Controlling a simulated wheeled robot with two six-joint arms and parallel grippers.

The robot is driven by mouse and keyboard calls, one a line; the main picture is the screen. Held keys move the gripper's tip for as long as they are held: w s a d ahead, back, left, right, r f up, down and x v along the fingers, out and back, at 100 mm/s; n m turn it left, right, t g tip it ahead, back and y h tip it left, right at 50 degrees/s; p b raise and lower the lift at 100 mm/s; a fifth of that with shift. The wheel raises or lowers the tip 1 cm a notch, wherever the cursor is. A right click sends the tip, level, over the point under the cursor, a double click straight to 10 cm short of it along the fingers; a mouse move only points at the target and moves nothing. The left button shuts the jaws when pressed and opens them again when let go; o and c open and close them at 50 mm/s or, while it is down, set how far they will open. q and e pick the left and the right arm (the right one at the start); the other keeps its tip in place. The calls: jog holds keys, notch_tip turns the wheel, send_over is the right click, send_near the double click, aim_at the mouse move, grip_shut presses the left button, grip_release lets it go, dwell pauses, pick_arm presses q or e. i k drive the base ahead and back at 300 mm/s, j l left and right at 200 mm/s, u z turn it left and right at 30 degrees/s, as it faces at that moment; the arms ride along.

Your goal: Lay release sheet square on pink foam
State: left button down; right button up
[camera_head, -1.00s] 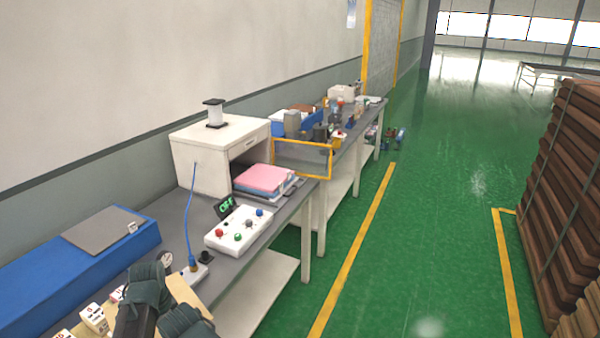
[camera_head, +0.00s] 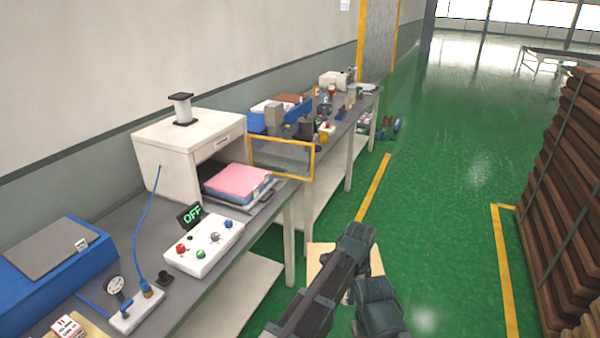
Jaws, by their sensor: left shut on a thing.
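The pink foam (camera_head: 238,181) lies on top of a blue layer in the open front of the white press box (camera_head: 165,158) on the bench. My left gripper (camera_head: 366,276) is at the lower middle, in front of the bench and over the green floor in the picture. It is shut on a tan sheet (camera_head: 322,259), apparently the release sheet, partly hidden behind the gripper's fingers. The sheet is well apart from the foam, to its lower right in the picture. My right gripper is out of view.
A yellow-framed clear guard (camera_head: 283,160) stands beside the foam. A white control box (camera_head: 205,245) with coloured buttons and an OFF display (camera_head: 191,215) sit nearer. A blue case (camera_head: 50,265) is at left. Stacked brown boards (camera_head: 565,200) stand at right; the floor between is clear.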

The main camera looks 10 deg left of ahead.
aim_at(239, 178)
jog(key=i+l+z, duration=0.1)
jog(key=i+z, duration=0.45)
jog(key=i+l+u, duration=0.2)
jog(key=i+u, duration=0.25)
jog(key=i, duration=0.15)
jog(key=i+l+u, duration=0.2)
jog(key=u, duration=0.25)
jog(key=i+l+u, duration=0.35)
jog(key=u, duration=0.15)
jog(key=i+l+u, duration=0.2)
jog(key=l+u, duration=0.25)
